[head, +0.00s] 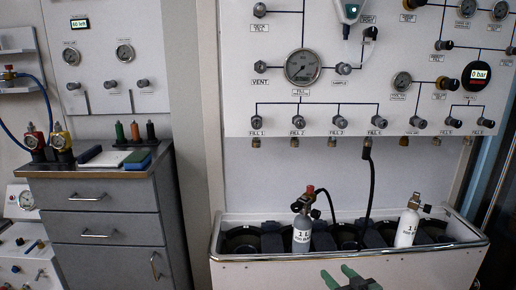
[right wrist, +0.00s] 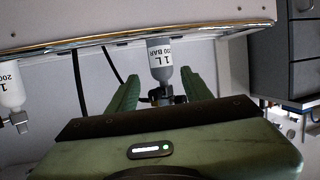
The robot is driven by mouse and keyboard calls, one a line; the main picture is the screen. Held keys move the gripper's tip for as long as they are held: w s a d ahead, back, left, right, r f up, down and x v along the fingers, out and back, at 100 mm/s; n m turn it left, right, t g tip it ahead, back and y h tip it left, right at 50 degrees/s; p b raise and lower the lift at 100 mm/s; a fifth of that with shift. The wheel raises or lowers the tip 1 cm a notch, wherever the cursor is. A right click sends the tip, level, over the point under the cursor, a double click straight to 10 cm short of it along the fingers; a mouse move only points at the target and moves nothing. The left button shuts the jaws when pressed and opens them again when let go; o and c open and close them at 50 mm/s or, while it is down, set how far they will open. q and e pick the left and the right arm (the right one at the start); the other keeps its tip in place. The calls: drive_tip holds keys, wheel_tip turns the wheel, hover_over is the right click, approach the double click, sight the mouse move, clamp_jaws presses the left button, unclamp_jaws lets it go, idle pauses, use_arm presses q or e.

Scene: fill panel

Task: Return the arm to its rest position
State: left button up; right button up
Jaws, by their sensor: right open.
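My right gripper (head: 348,279) is at the bottom of the head view, in front of the trough, with its green fingers apart and nothing visible between them. In the right wrist view, its open fingers (right wrist: 160,92) frame the valve of the grey 1 L cylinder (right wrist: 159,58), which stands beyond them. In the head view, that grey cylinder (head: 302,232) stands upright in the trough (head: 350,263) with a black and red valve on top. A white 1 L cylinder (head: 406,228) stands farther right, slightly tilted. My left gripper is not in view.
The fill panel (head: 270,110) has gauges and a row of knobs. A black hose (head: 368,185) hangs from Fill 4 into the trough; a black line also runs from the grey cylinder's valve. A grey drawer cabinet (head: 100,210) stands left, with regulators and tools on top.

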drive_tip(key=s+a+f+g+h, duration=0.2)
drive_tip(key=s+f+g, duration=0.4)
drive_tip(key=s+f, duration=1.4)
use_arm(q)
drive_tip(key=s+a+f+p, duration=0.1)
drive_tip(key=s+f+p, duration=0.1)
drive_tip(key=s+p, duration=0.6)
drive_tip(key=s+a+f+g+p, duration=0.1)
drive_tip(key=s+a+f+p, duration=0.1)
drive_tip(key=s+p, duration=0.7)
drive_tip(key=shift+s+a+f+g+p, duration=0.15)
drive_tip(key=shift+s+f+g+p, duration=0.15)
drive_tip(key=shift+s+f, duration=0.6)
use_arm(e)
drive_tip(key=s+d+f+g, duration=0.1)
drive_tip(key=s+f, duration=0.3)
drive_tip(key=s, duration=0.8)
drive_tip(key=s+d+f+g+h, duration=0.1)
drive_tip(key=s+f+g, duration=0.3)
drive_tip(key=s, duration=0.9)
drive_tip(key=s+d+f+g, duration=0.1)
drive_tip(key=s+f, duration=0.5)
drive_tip(key=s, duration=0.6)
drive_tip(key=shift+s+f+m+g+h, duration=0.2)
drive_tip(key=shift+s+m+g+h, duration=0.15)
drive_tip(key=shift+g, duration=0.35)
